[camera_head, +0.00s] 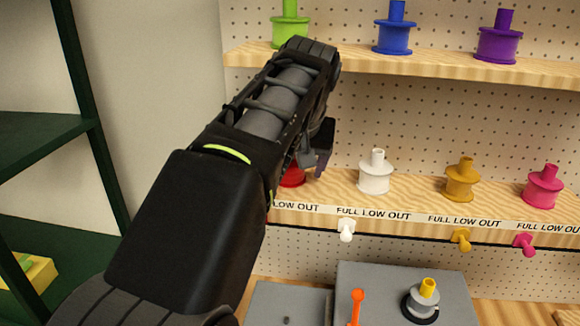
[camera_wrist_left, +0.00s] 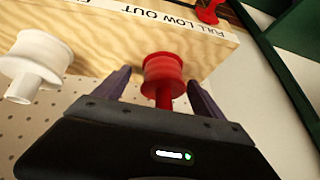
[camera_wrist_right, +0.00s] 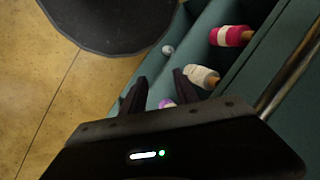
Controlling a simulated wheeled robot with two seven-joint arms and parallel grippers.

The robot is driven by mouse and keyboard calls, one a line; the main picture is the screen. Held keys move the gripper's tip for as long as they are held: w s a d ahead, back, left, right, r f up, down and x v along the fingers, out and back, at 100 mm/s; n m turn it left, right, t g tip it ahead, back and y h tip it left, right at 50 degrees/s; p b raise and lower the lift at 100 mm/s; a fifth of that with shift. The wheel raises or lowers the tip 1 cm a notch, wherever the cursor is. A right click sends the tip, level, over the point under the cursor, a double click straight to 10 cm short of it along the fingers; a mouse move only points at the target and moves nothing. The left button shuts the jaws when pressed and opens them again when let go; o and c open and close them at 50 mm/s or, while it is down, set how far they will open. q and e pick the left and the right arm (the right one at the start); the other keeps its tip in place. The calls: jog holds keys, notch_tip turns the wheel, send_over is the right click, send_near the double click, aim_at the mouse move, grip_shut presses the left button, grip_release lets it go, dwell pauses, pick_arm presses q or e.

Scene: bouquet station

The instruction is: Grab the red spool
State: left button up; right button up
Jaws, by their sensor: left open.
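The red spool (camera_head: 292,178) stands on the lower wooden shelf, mostly hidden behind my left arm in the head view. In the left wrist view the red spool (camera_wrist_left: 163,75) sits between the two open fingers of my left gripper (camera_wrist_left: 158,90), with a gap at each side. My left gripper (camera_head: 318,150) is at the shelf's front in the head view. My right gripper (camera_wrist_right: 160,95) shows only in the right wrist view, with its fingers apart, over a dark green bin holding wrapped rolls.
A white spool (camera_head: 376,173), an ochre spool (camera_head: 461,180) and a pink spool (camera_head: 543,187) stand to the right on the same shelf. Green, blue and purple spools stand on the shelf above. A grey box (camera_head: 390,280) with an orange lever (camera_head: 356,305) lies below.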

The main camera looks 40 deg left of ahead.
pick_arm(q)
jog(key=shift+c, duration=0.3)
jog(key=c, duration=1.3)
jog(key=shift+r, duration=0.15)
